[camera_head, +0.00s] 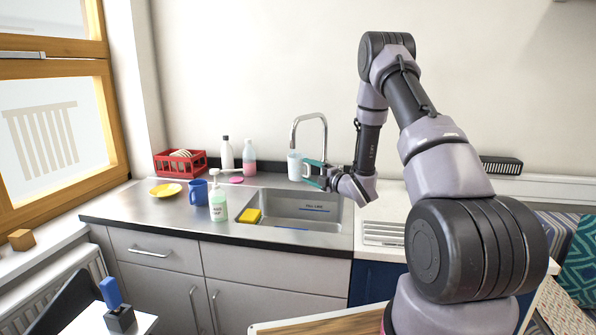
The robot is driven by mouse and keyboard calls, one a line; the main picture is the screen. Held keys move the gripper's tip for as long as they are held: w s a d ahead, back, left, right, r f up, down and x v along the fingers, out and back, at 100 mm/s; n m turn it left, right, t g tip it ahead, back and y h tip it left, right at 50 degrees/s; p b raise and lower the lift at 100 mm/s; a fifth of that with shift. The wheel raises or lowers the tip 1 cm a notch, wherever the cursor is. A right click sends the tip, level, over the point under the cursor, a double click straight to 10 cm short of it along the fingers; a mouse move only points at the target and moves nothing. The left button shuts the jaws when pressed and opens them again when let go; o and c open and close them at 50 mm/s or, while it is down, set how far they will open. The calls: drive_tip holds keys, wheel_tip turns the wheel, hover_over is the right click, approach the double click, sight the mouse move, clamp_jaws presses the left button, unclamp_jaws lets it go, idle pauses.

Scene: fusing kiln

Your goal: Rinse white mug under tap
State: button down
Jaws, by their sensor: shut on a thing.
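A white mug (295,166) is upright above the back left part of the steel sink (329,207). My gripper (313,172) comes in from the right and is shut on the mug at its right side. The tap (308,118) is a chrome gooseneck behind the sink, and its spout end comes down just above the mug. No water stream is visible. The inside of the mug is too small to make out.
A yellow sponge (250,216) sits at the sink's left edge. A soap pump bottle (218,204), blue mug (198,191) and yellow plate (165,190) stand to the left. A red rack (180,164) and two bottles are behind. The ribbed drainer (383,232) at right is clear.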

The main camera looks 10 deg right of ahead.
drive_tip(key=shift+d, duration=0.4)
drive_tip(key=s, duration=0.8)
idle(0.5)
drive_tip(key=shift+d, duration=0.1)
idle(0.9)
drive_tip(key=s+r, duration=0.4)
drive_tip(key=s, duration=0.1)
idle(0.5)
drive_tip(key=shift+d, duration=0.1)
